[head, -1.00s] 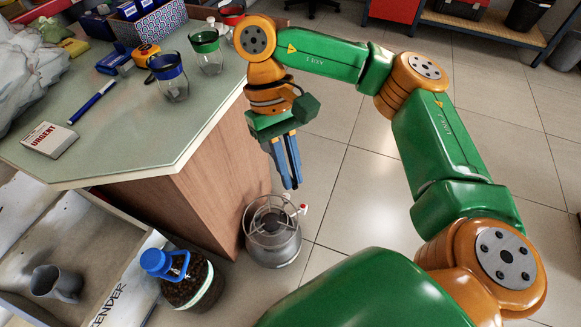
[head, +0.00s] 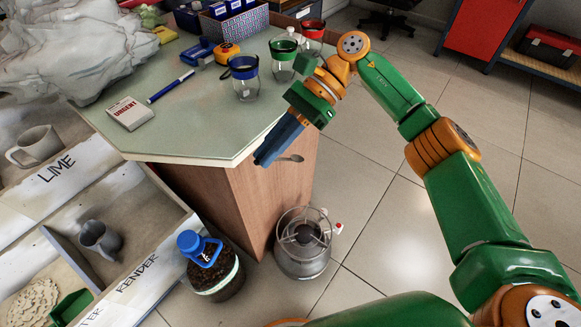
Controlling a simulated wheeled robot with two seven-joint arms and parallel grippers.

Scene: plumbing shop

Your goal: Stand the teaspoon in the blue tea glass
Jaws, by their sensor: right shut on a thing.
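The blue tea glass (head: 246,88) is clear with a blue band at its rim and stands upright on the counter (head: 205,130). My right gripper (head: 266,158) is off the counter's right edge, to the right of and in front of the glass. Its blue fingers point down and left and are shut on the teaspoon (head: 292,158). Only a small grey part of the spoon shows, sticking out to the right of the fingers; the rest is hidden. My left gripper is not in view.
A green-rimmed glass (head: 283,70) and a red-rimmed glass (head: 313,40) stand behind the blue one. An orange tape measure (head: 227,54), blue marker (head: 170,87) and URGENT pad (head: 130,113) lie left of it. A metal stove (head: 303,258) stands on the floor.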

